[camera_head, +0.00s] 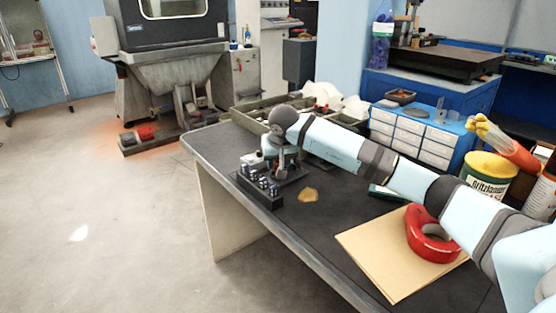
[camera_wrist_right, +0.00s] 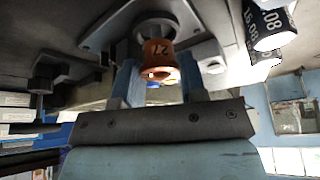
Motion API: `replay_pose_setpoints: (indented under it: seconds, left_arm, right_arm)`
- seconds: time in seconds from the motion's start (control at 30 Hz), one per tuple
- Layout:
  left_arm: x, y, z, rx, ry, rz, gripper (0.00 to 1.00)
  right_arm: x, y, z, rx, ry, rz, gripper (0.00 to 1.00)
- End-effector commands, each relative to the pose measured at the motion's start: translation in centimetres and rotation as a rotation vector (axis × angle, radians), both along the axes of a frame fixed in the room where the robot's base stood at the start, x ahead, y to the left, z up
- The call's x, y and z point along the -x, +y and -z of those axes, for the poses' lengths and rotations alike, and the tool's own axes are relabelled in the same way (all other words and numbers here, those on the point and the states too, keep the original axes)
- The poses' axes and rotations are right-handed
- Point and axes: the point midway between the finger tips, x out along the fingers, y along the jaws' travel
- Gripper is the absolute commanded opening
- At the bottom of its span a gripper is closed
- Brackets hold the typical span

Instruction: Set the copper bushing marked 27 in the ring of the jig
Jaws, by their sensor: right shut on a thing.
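The copper bushing marked 27 (camera_wrist_right: 158,58) is between the fingers of my right gripper (camera_wrist_right: 158,72), which is shut on it. Its number appears upside down in the right wrist view. The bushing's far end meets the dark round ring of the jig (camera_wrist_right: 155,22); I cannot tell how deep it sits. In the head view my right gripper (camera_head: 282,158) points down over the jig's dark base plate (camera_head: 291,174), and the bushing is too small or hidden to make out. My left gripper is not in view.
A dark block (camera_head: 259,198) with several metal cylinders stands just left of the jig. A yellowish flat piece (camera_head: 308,195) lies on the bench (camera_head: 330,228). A red ring (camera_head: 433,252) rests on a tan sheet (camera_head: 384,262). The bench's near-left edge is close to the block.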

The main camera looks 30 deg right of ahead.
Motion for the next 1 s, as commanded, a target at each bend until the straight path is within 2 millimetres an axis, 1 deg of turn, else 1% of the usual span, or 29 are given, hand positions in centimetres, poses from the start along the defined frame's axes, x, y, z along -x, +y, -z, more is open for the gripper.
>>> replay_pose_setpoints:
  seconds: [0.03,0.07,0.1,0.17,0.53,0.67,0.73,0.77,0.8,1.0]
  left_arm:
    - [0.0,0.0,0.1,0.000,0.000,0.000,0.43]
    - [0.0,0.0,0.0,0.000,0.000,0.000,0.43]
    - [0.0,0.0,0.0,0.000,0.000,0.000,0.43]
    - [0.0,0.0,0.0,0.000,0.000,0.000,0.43]
    - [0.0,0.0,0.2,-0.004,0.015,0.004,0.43]
    - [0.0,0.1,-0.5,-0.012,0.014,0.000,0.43]
    - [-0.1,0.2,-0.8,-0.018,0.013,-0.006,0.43]
    - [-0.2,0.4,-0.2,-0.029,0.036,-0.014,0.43]
    - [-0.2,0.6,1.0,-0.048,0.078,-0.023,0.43]
    - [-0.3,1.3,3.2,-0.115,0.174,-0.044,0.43]
  right_arm:
    - [0.0,0.0,0.2,0.000,0.001,0.000,0.13]
    - [0.0,0.0,0.1,0.000,0.001,0.000,0.46]
    - [0.0,0.0,0.1,0.000,0.001,0.000,0.55]
    - [0.0,0.0,0.1,0.000,0.001,0.000,0.68]
    - [0.0,0.0,0.1,0.000,0.001,0.000,0.68]
    - [0.7,0.2,-2.1,0.001,-0.003,-0.002,0.68]
    - [1.3,0.4,-3.6,0.002,-0.002,-0.001,0.68]
    - [1.5,0.6,-4.2,0.002,-0.003,-0.002,0.68]
    - [1.9,0.7,-5.1,0.002,-0.002,-0.002,0.68]
    - [3.7,1.4,-9.2,0.001,-0.003,-0.001,0.68]
